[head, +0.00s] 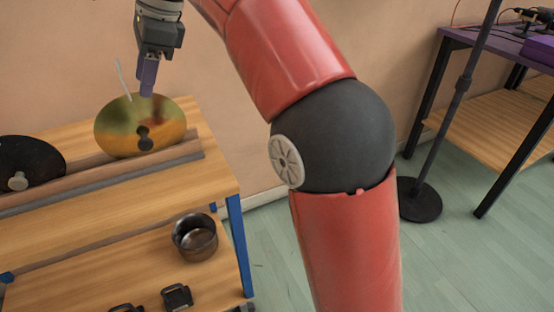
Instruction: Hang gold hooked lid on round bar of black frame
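The gold lid (115,127) is a shiny round disc with a dark knob low on its face. It stands upright or nearly so at a wooden rail on the bench at left. A thin pale rod, perhaps its hook, rises from its upper left edge. My gripper (147,93) points down with purple fingers at the lid's top edge. The fingers overlap the lid in this view; I cannot tell whether they grip it or whether they are open. No black frame with a round bar can be made out.
A dark lid (35,157) stands farther left at the rail (85,180). A metal pot (194,237) sits on the bench's lower shelf. My red arm blocks the middle. A black stand (420,200) and a purple-topped table (470,48) are at right; green floor lies between.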

